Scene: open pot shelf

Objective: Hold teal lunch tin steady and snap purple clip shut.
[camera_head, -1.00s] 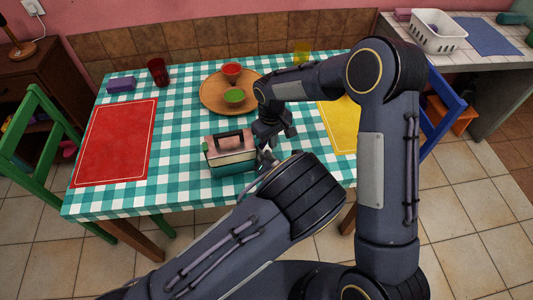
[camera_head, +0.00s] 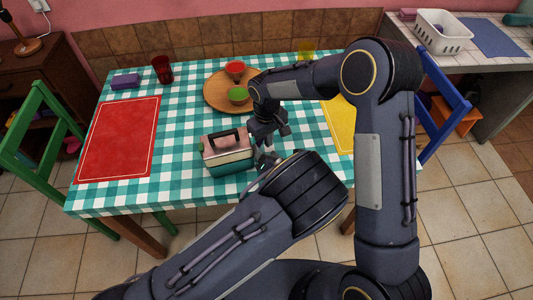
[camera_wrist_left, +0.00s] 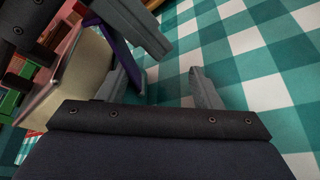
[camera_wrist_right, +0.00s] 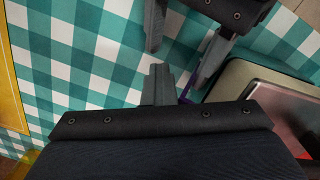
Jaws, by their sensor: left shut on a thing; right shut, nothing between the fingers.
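The lunch tin (camera_head: 233,168) stands on the table's near side. My right gripper (camera_wrist_right: 160,72) is shut and empty, close to the left fingers and the clip.
A red mat (camera_head: 118,138), purple block (camera_head: 125,82) and red cup (camera_head: 162,70) are left. A yellow mat (camera_head: 340,122) is right. Cloth left of the tin is clear.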

